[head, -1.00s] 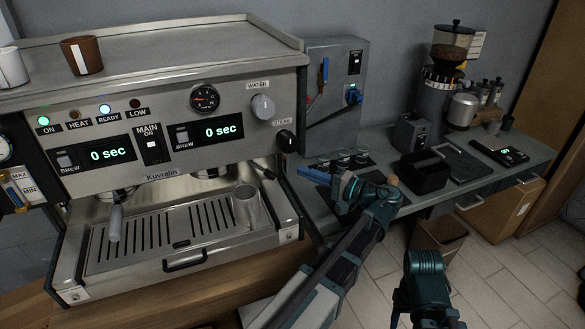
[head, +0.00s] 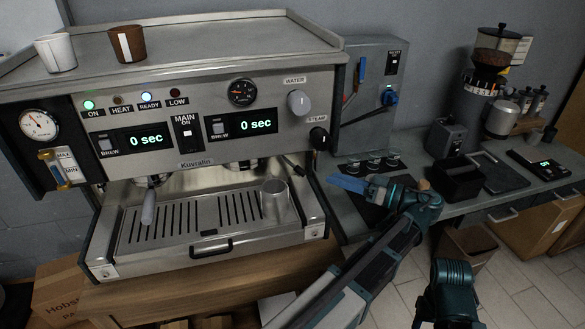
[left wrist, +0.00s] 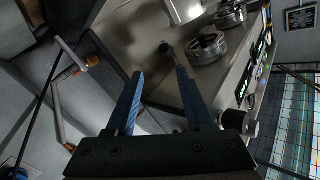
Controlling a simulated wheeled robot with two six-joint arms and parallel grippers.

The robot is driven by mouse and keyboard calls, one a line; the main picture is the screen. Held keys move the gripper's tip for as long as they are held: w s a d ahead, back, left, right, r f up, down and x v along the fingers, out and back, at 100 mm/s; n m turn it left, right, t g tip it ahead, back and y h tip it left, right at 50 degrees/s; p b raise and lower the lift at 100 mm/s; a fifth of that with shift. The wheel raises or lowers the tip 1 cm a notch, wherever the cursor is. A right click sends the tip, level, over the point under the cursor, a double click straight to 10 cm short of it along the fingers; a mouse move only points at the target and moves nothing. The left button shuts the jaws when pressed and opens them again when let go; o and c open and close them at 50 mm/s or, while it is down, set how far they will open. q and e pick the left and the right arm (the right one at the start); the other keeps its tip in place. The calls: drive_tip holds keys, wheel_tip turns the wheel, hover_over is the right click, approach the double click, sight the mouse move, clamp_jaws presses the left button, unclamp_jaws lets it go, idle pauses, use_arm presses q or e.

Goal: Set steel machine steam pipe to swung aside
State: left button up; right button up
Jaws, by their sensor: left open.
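The steel coffee machine (head: 200,200) fills the left and middle of the head view. Its black steam knob (head: 318,138) is at the right of the front panel. The dark, thin steam pipe (head: 298,168) hangs below the panel's right end, above a steel cup (head: 274,198). In the left wrist view a short dark rod with a round end (left wrist: 166,48) shows beyond the fingertips; I cannot tell if it is the pipe. My left gripper (head: 341,182) is open, its blue fingers just right of the machine's right side. It also shows in the left wrist view (left wrist: 157,80), apparently empty.
A grey wall box (head: 375,95) stands right of the machine. The side counter (head: 405,160) holds a black bin (head: 455,174), a grinder (head: 490,85) and a scale (head: 538,165). Two cups, one white (head: 56,53) and one brown (head: 128,44), stand on the machine's top.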

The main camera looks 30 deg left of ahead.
sight(300, 170)
use_arm(q)
drive_tip(key=n, duration=0.2)
drive_tip(key=n+g, duration=0.1)
drive_tip(key=n, duration=0.2)
drive_tip(key=shift+s+n, duration=0.35)
drive_tip(key=shift+n, duration=0.05)
drive_tip(key=a, duration=0.4)
drive_tip(key=s+a, duration=0.1)
drive_tip(key=a, duration=0.4)
drive_tip(key=s+a, duration=0.1)
drive_tip(key=a, duration=0.3)
drive_tip(key=shift+s+a, duration=0.2)
drive_tip(key=shift+a, duration=0.1)
clamp_jaws()
idle(0.5)
